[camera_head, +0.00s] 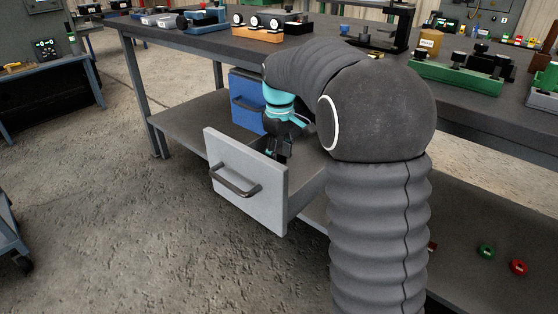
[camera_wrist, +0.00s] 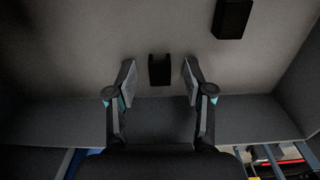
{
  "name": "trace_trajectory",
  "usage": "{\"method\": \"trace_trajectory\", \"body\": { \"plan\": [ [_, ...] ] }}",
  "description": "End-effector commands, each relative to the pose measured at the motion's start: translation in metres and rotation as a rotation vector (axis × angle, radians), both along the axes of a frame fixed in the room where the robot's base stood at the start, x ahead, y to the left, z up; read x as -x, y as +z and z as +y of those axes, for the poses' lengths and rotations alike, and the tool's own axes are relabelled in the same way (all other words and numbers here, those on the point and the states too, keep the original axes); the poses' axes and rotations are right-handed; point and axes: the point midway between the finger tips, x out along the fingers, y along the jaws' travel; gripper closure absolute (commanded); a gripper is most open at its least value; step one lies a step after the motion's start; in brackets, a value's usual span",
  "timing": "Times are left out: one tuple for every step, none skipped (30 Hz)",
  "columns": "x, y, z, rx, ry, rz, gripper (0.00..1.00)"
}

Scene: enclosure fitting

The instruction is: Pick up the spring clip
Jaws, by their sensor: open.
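My gripper (camera_wrist: 159,82) is open and points down into an open grey drawer (camera_head: 262,208). In the wrist view, a small black block-like piece (camera_wrist: 160,68), which looks like the spring clip, lies on the drawer floor between the two fingertips, with a gap on each side. Its fine shape is too dark to tell. A second, larger black piece (camera_wrist: 232,18) lies farther off at the upper right. In the head view, my gripper (camera_head: 281,150) is partly hidden behind the drawer front, and the drawer's contents are hidden.
The drawer walls (camera_wrist: 55,112) close in around my gripper. Fixtures, including an orange block (camera_head: 262,33) and a green tray (camera_head: 455,77), stand on the benchtop. Red and green round parts (camera_head: 519,267) lie on the lower shelf.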

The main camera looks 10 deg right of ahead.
Motion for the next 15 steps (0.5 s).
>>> {"method": "trace_trajectory", "body": {
  "plan": [
    [0.0, 0.0002, 0.0, 0.0, 0.0, 0.0, 0.48],
    [0.0, 0.0002, 0.0, 0.0, 0.0, 0.0, 0.48],
    [0.0, 0.0003, 0.0, 0.0, 0.0, 0.0, 0.48],
    [0.0, 0.0003, 0.0, 0.0, 0.0, 0.0, 0.53],
    [0.0, 0.0003, 0.0, 0.0, 0.0, 0.0, 0.6],
    [0.0, 0.0003, 0.0, 0.0, 0.0, 0.0, 0.7],
    [0.0, 0.0004, 0.0, 0.0, 0.0, 0.0, 0.78],
    [0.0001, 0.0004, -0.0001, 0.0, 0.0, 0.0, 0.85],
    [0.0, 0.0004, 0.0, 0.0, 0.0, 0.0, 0.95],
    [0.0001, 0.0004, -0.0001, 0.0, 0.0, 0.0, 0.96],
    [0.0001, 0.0004, -0.0001, 0.0, 0.0, 0.0, 0.96],
    [0.0, 0.0004, 0.0, 0.0, 0.0, 0.0, 0.96],
    [0.0001, 0.0005, 0.0001, 0.0, 0.0, 0.0, 0.96],
    [0.0001, 0.0005, 0.0001, 0.0, 0.0, 0.0, 0.96],
    [0.0001, 0.0005, 0.0001, 0.0, 0.0, 0.0, 0.96]
  ]
}}
